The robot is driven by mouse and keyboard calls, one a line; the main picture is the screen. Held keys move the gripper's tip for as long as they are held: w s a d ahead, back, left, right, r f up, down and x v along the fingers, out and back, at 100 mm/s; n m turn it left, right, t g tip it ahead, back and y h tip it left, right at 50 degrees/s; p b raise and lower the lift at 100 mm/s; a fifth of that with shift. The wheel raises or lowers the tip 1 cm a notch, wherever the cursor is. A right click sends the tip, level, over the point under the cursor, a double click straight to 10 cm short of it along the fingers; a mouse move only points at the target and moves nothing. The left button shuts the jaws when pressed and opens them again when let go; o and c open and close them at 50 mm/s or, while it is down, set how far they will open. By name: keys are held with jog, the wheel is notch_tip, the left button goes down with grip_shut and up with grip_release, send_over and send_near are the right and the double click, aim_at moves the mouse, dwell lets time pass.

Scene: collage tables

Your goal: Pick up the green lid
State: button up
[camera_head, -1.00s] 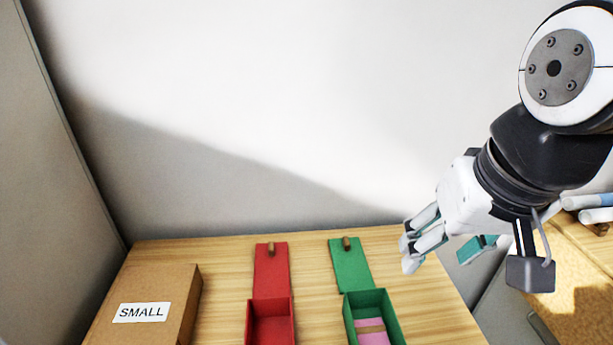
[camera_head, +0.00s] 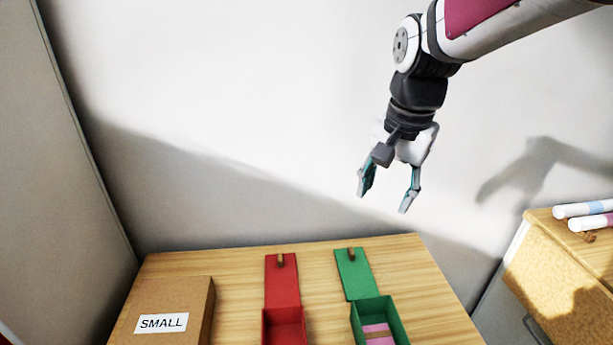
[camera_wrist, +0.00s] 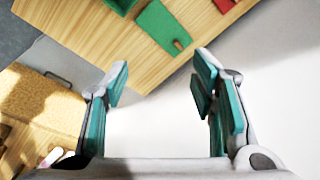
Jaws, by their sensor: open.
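The green lid (camera_head: 354,273) lies flat on the wooden table behind the green box (camera_head: 394,322), with a small brown knob near its far end. In the wrist view the green lid (camera_wrist: 163,27) shows at the top centre, beyond my fingertips. My gripper (camera_head: 387,200) is open and empty, pointing down, in the air above and a little right of the lid. The wrist view shows my gripper (camera_wrist: 159,82) with its two teal-padded fingers wide apart and nothing between them.
A red lid (camera_head: 282,281) and red box (camera_head: 284,327) are left of the green ones. A cardboard box labelled SMALL (camera_head: 190,291) stands further left. The green box holds something pink (camera_head: 378,331). A second wooden cabinet (camera_head: 548,262) with white rolls is at right. The table right of the lid is clear.

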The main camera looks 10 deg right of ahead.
jog(key=w+f+m+g+p, duration=0.1)
jog(key=w+f+m+p, duration=0.1)
jog(key=w+f+m, duration=0.45)
jog(key=m+g+p, duration=0.1)
jog(key=m+p, duration=0.2)
jog(key=p, duration=0.1)
send_over(351, 250)
jog(key=f, duration=1.6)
jog(key=shift+a+f, duration=0.2)
jog(key=shift+d+f+p, duration=0.15)
jog(key=shift+f+p, duration=0.2)
jog(key=shift+f, duration=0.95)
jog(key=shift+d+f+p, duration=0.1)
jog(key=shift+f+p, duration=0.2)
jog(key=shift+f, duration=1)
jog(key=c, duration=1.2)
